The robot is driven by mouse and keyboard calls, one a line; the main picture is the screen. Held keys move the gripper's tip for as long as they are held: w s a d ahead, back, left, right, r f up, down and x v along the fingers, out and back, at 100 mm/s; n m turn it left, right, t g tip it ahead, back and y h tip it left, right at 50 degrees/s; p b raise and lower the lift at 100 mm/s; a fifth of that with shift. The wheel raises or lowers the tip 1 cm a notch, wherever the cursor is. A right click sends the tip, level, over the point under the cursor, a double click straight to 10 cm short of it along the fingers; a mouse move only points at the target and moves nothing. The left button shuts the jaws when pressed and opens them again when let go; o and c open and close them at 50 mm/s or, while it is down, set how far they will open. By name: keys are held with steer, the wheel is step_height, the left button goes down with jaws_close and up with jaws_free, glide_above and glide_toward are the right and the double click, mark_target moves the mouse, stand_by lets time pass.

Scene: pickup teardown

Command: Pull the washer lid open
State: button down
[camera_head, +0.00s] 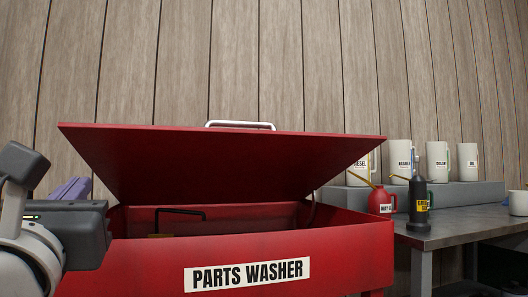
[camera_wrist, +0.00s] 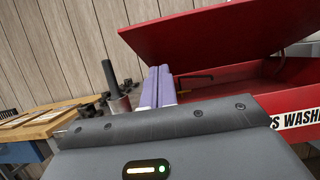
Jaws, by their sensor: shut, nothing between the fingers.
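The red parts washer (camera_head: 340,245) stands in front of me, with a white PARTS WASHER label on its front. Its red lid (camera_head: 220,165) is raised at a slant, with a clear gap above the tub and its underside showing. A white handle (camera_head: 240,125) sits at the lid's upper edge. In the wrist view the lid (camera_wrist: 205,35) slants across the upper right. My gripper (camera_head: 70,190) is at the washer's left side, apart from the handle. In the wrist view its purple fingers (camera_wrist: 159,74) are together and empty.
A grey metal bench (camera_head: 450,228) is at the right, with white jugs, a red oil can (camera_head: 381,201) and a black bottle (camera_head: 419,200). A wood-topped workbench (camera_wrist: 45,124) and a dark cylindrical tool (camera_wrist: 114,85) show left in the wrist view. A plank wall stands behind.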

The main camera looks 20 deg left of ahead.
steer(key=p, duration=0.3)
glide_toward(111, 131)
steer(key=w+a+f, duration=0.1)
steer(key=w+a, duration=0.1)
steer(key=w, duration=0.2)
steer(key=shift+w+a+r+p, duration=0.1)
steer(key=shift+a+r+p, duration=0.1)
steer(key=shift+r, duration=0.35)
steer(key=shift+w+a+r+p, duration=0.1)
steer(key=shift+a+r+p, duration=0.05)
steer(key=shift+r, duration=0.4)
steer(key=shift+w+a+r, duration=0.15)
steer(key=shift+w+r, duration=0.1)
steer(key=shift+r, duration=0.25)
